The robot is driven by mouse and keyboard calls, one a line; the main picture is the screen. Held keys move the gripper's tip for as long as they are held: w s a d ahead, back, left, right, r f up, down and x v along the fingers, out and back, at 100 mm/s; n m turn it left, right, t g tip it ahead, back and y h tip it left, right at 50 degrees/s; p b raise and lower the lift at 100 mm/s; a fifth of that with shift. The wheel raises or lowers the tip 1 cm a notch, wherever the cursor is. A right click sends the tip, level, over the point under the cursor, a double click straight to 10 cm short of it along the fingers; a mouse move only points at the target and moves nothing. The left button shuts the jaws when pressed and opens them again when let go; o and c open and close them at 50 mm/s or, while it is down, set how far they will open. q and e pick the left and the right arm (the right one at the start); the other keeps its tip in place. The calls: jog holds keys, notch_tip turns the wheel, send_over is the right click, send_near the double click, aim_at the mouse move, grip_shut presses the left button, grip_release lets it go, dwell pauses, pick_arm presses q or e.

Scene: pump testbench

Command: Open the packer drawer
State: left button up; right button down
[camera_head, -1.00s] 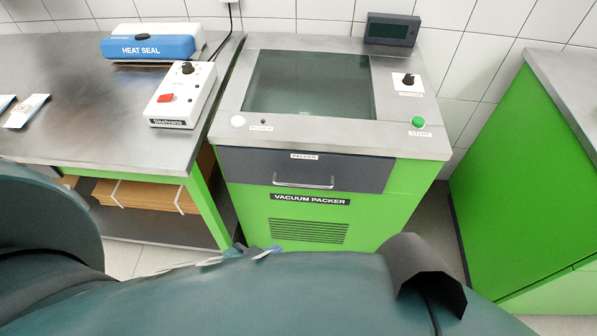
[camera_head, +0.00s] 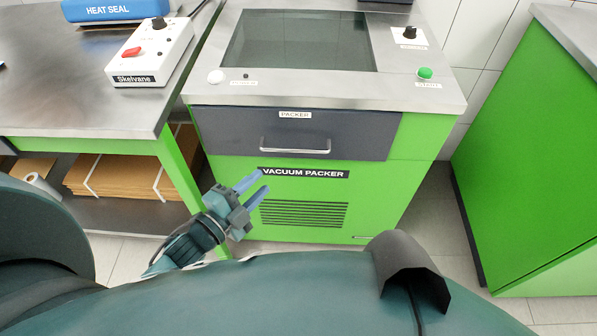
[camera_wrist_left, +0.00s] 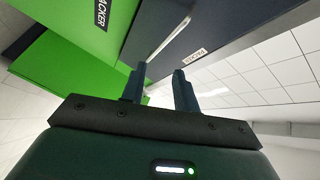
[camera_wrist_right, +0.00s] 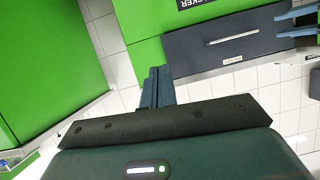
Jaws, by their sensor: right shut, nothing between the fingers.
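The packer drawer (camera_head: 225,132) is the dark grey front under the vacuum packer's top, flush with the green body, so it looks shut. Its silver bar handle (camera_head: 296,150) runs level across the middle. My left gripper (camera_head: 258,186) is open and empty, below and left of the handle and apart from it. In the left wrist view the handle (camera_wrist_left: 166,38) lies beyond the two spread fingers (camera_wrist_left: 160,88). My right gripper (camera_wrist_right: 157,86) is shut and empty, and it is not visible in the head view. The drawer front (camera_wrist_right: 200,50) shows beyond it.
The vacuum packer (camera_head: 390,195) stands between a steel table (camera_head: 60,95) and a green cabinet (camera_head: 530,150). The table's green leg (camera_head: 180,170) is close to my left gripper. Floor shows between the packer and the cabinet.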

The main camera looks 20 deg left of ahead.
aim_at(299, 151)
pick_arm(q)
jog(key=w+d+m+h+b, duration=0.1)
jog(key=w+d+m, duration=0.1)
jog(key=w+m, duration=0.1)
jog(key=w+d+m+h+b, duration=0.1)
jog(key=w+d+m, duration=0.1)
jog(key=w, duration=0.3)
jog(key=w+d+m+h+b, duration=0.2)
jog(key=w+m, duration=0.1)
jog(key=w, duration=0.1)
jog(key=shift+w+f+m, duration=0.15)
jog(key=shift+w+m, duration=0.15)
jog(key=shift+w, duration=0.1)
jog(key=shift+c, duration=0.5)
grip_shut()
